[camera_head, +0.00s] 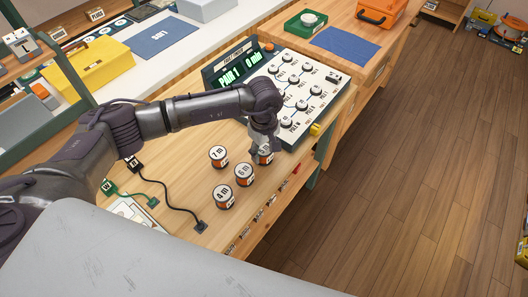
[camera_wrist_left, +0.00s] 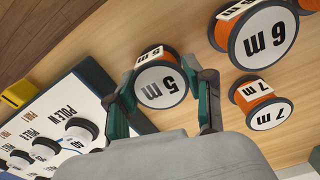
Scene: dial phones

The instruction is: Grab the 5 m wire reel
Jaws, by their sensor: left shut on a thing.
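The 5 m wire reel (camera_wrist_left: 161,86) has a white label, a dark rim and an orange winding. It sits between the two fingers of my left gripper (camera_wrist_left: 163,100) in the left wrist view, and they are shut on it. In the head view my left gripper (camera_head: 264,150) points down onto the reel (camera_head: 265,158), which shows only in part under the fingers, at the table near the white panel. I cannot tell whether the reel touches the table. My right gripper is not in view.
The 7 m reel (camera_head: 218,153), 6 m reel (camera_head: 243,171) and 4 m reel (camera_head: 222,194) stand close by on the wooden table. The white panel with black knobs (camera_head: 305,100) is just behind my gripper. A black cable (camera_head: 178,207) lies to the left.

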